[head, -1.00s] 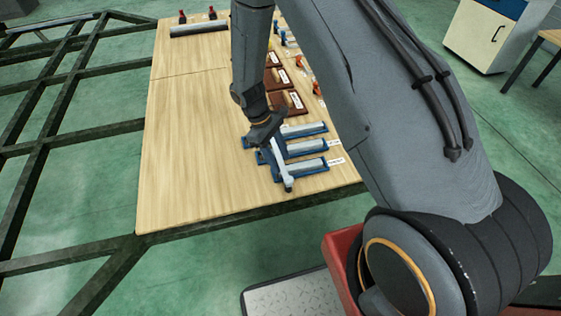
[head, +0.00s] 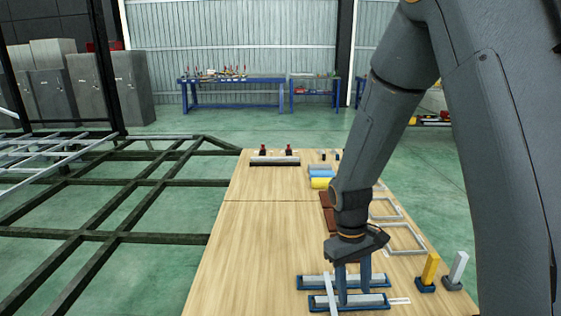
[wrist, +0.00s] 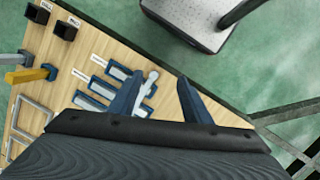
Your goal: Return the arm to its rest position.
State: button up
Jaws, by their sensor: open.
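My gripper (head: 354,290) points down over the near end of the wooden table, close above blue holders (head: 376,301) with grey bars in them. Its two dark blue fingers also show in the wrist view (wrist: 160,88), spread apart. A thin light-grey bar (head: 331,294) lies across the holders beside one finger. In the wrist view the bar (wrist: 148,88) runs along the left finger; whether they touch I cannot tell. My arm comes down from the upper right and hides part of the table's right side.
The wooden table (head: 245,235) is bare on its left. Upright yellow (head: 430,268) and grey (head: 457,268) blocks stand at the right, near grey frames (head: 405,240). A dark chassis frame (head: 95,237) lies left. A blue workbench (head: 235,84) stands far back.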

jog(key=s+d+r+m+t+y+p, duration=0.1)
jog(key=s+r+m, duration=0.3)
jog(key=s+r, duration=0.7)
jog(key=shift+s+r+m+t+p, duration=0.3)
jog(key=shift+s+r+t+p, duration=0.1)
jog(key=shift+s+t+p, duration=0.15)
jog(key=shift+d, duration=0.1)
